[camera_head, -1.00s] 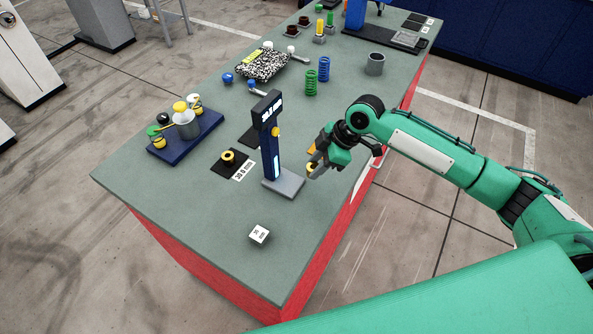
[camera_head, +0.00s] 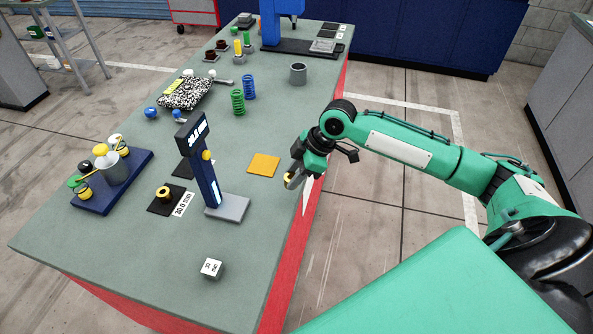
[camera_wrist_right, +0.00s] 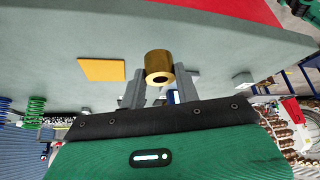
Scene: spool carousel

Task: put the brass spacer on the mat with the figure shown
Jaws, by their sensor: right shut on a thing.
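The brass spacer (camera_wrist_right: 158,67) is a short hollow brass cylinder. My right gripper (camera_wrist_right: 157,85) is shut on it, its fingers on either side. In the head view my right gripper (camera_head: 294,178) holds the spacer (camera_head: 288,177) near the table's right edge, right of the orange square (camera_head: 264,164). A dark blue gauge (camera_head: 203,170) on a grey base has a lit display, too small to read surely. Left of it a black mat (camera_head: 154,207) bears another brass ring (camera_head: 163,193) and a label (camera_head: 182,204) that looks like 30.0 mm. Another dark mat (camera_head: 181,169) is partly hidden behind the gauge. My left gripper is out of view.
A blue tray (camera_head: 125,183) with a grey cup and small parts stands at left. A white marked block (camera_head: 211,268) lies at the front. Green and blue springs (camera_head: 249,87) and a grey cup (camera_head: 298,73) stand farther back. The front table top is mostly clear.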

